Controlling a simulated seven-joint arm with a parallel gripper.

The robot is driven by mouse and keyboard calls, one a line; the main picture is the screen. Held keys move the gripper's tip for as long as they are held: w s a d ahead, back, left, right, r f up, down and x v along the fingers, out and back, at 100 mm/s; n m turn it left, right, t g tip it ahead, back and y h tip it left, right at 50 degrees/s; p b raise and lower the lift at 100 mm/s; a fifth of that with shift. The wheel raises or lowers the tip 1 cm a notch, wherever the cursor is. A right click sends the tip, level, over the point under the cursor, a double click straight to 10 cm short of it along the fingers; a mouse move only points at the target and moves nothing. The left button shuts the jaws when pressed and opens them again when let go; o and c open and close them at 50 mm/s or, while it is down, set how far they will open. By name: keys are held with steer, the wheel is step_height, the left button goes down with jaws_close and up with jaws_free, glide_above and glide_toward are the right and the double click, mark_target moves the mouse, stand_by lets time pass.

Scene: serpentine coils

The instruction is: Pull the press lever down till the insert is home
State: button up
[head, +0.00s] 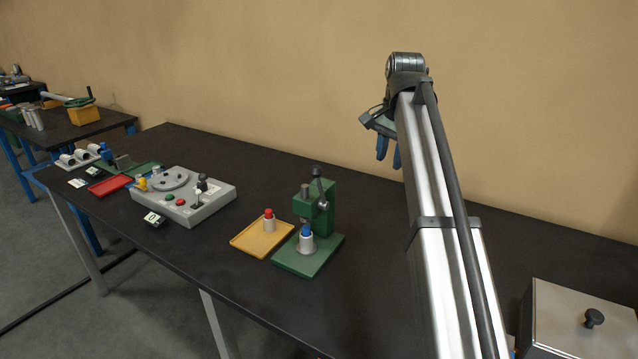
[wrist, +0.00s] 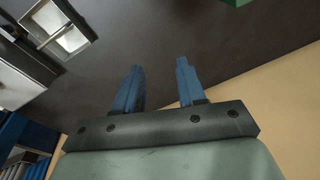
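A green press (head: 326,217) stands on the dark workbench in the middle of the head view. Its dark lever (head: 319,184) has a round knob at its top, beside the press head, and points up. A blue-topped insert (head: 306,231) sits on a grey holder (head: 306,245) on the press base, below the ram. My gripper (head: 388,155) is above the bench, to the right of the press and apart from it. In the wrist view its two blue fingers (wrist: 157,78) are spread with nothing between them.
A yellow tray (head: 250,239) with a red-topped part (head: 269,221) lies left of the press. A grey control box (head: 205,205) is further left. A metal box (head: 570,325) with a black knob stands at the front right. The bench behind the press looks clear.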

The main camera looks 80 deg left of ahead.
step_height(320, 180, up, 6)
steer(key=n+h, duration=0.1)
glide_above(320, 189)
steer(key=d, duration=0.1)
steer(key=shift+s+d+g, duration=0.1)
steer(key=shift+s+g, duration=0.1)
steer(key=shift+g, duration=0.2)
steer(key=f, duration=1.3)
steer(key=shift+s+a+f, duration=0.25)
steer(key=shift+a, duration=0.15)
jaws_close()
